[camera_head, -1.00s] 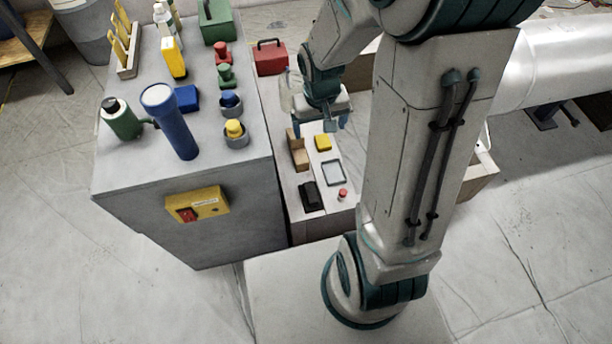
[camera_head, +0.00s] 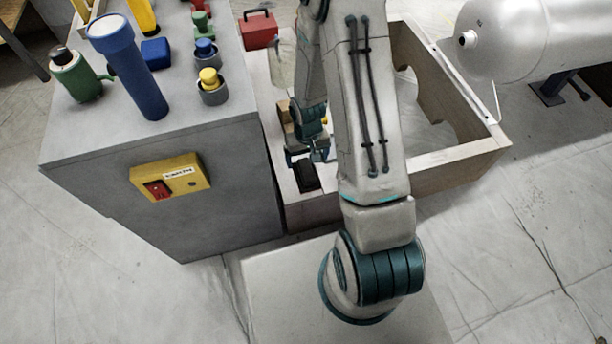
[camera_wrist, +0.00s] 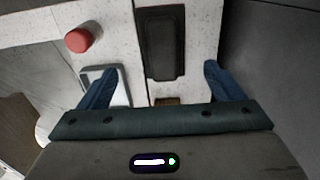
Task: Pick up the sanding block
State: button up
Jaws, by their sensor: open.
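A dark, oblong block (camera_wrist: 163,45), seemingly the sanding block, lies on the narrow pale bench top. In the wrist view it lies ahead of my gripper (camera_wrist: 158,80), between the lines of its two blue fingers, which are spread wide with nothing held. In the head view my gripper (camera_head: 309,155) hangs just above and behind the dark block (camera_head: 306,178), partly covering the bench top. I cannot tell the exact gap between fingers and block.
A red knob (camera_wrist: 78,40) and a grey-rimmed flat tray (camera_wrist: 115,74) lie left of the block in the wrist view. The tall grey cabinet (camera_head: 210,170) stands close to the left of the bench in the head view. A red toolbox (camera_head: 259,30) sits farther back.

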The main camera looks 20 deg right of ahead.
aim_at(306, 169)
jog(key=f+b, duration=0.1)
jog(key=f, duration=0.1)
jog(key=f+b, duration=0.1)
jog(key=f, duration=0.1)
jog(key=f+b, duration=0.1)
jog(key=f, duration=0.1)
jog(key=shift+s+a+f, duration=0.15)
jog(key=shift+a+f, duration=0.1)
jog(key=shift+f, duration=0.15)
jog(key=shift+r, duration=0.1)
jog(key=c, duration=1.2)
